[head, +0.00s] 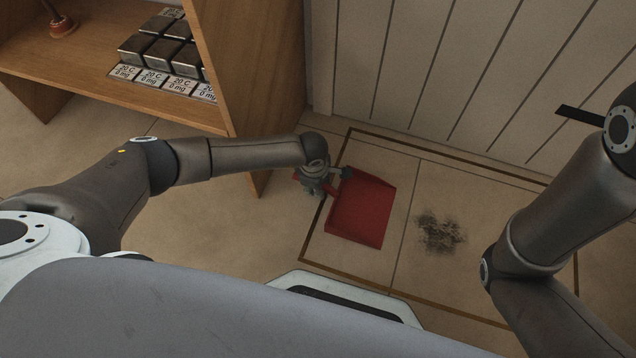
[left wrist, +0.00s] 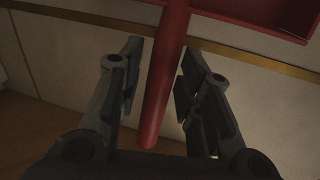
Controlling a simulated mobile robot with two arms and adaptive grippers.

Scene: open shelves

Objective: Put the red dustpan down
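The red dustpan (head: 362,212) appears to lie on the floor inside the brown-outlined square, its pan to the right of my left gripper (head: 318,180). In the left wrist view, its red handle (left wrist: 163,85) runs between the two fingers of my left gripper (left wrist: 162,60), and part of the pan (left wrist: 262,12) shows at the top. The fingers are spread, with a visible gap at least on the left side of the handle. My right arm comes in at the right edge of the head view; its gripper is out of view.
A dark patch of dirt (head: 440,232) lies on the floor right of the dustpan. A wooden shelf (head: 235,65) with several metal blocks (head: 163,48) and labels stands at the upper left. A panelled wall (head: 440,60) is behind. The brown outline (head: 335,272) borders the floor square.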

